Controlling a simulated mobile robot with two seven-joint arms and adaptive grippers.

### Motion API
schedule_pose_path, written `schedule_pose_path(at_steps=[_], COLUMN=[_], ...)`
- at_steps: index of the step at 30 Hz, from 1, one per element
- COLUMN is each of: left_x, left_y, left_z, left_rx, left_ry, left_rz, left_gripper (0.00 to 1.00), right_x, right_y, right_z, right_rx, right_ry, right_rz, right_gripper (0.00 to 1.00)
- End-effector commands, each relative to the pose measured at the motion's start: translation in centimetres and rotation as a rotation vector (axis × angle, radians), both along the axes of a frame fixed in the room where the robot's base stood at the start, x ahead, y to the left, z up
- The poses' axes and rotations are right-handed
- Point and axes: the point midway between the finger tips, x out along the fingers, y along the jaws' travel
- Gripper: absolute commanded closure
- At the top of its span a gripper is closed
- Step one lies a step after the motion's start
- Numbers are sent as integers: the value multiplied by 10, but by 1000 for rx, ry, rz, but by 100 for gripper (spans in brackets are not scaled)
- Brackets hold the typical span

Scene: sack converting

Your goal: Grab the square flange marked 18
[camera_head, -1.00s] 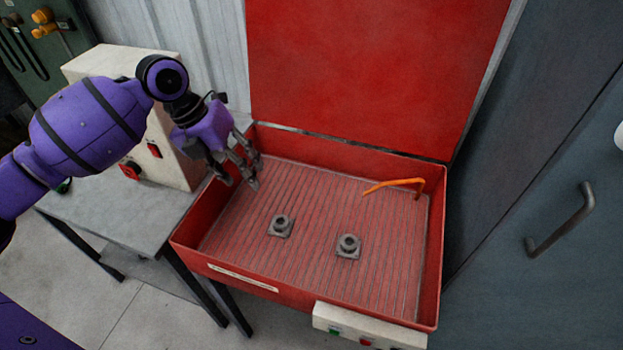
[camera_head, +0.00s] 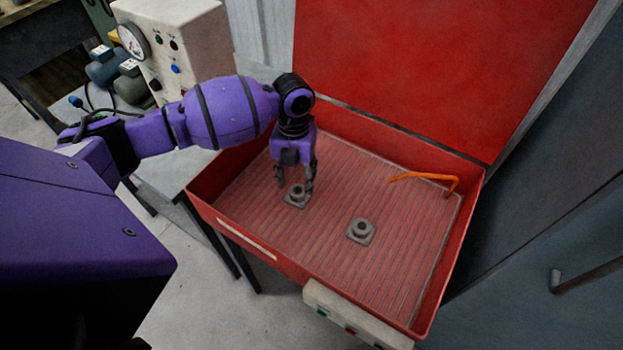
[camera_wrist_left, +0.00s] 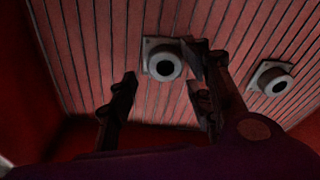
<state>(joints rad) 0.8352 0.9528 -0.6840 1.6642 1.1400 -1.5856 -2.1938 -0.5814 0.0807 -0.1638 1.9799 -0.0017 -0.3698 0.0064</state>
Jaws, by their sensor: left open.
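Two grey square flanges with round raised necks lie on the ribbed floor of the red tray (camera_head: 453,262). The left flange (camera_head: 297,195) is at my left gripper (camera_head: 295,184), which points down with its open fingers around or just above it. The right flange (camera_head: 361,231) lies apart, nearer the tray's front. In the left wrist view the nearer flange (camera_wrist_left: 162,60) shows between and beyond the open fingertips (camera_wrist_left: 160,75), and the other flange (camera_wrist_left: 270,79) is to the right. No number is readable on either. My right gripper is not in view.
An orange bent bar (camera_head: 425,180) lies at the tray's back right. The raised red lid (camera_head: 400,70) stands behind the tray. A cream control box (camera_head: 345,315) is on the front wall. The tray floor right of the flanges is clear.

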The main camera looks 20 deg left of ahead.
Motion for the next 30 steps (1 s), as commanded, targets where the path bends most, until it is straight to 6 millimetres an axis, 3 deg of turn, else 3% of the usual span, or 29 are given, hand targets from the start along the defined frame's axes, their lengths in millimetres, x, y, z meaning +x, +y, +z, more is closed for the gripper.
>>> schedule_pose_path(at_steps=[5, 11, 22, 30], left_x=[-3, -3, -3, -2], left_y=[-1, 0, 0, -1], left_z=[-23, -25, -25, -23], left_rx=[-1, 0, 0, 0], left_ry=[-1, -2, -2, -3], left_rz=[-1, -1, -1, -1], left_gripper=[54, 54, 100, 100], right_x=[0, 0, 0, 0], right_y=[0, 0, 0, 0], right_z=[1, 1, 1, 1], right_rx=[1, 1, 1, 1], right_ry=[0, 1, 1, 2], right_rz=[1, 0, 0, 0], right_gripper=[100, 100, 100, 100])
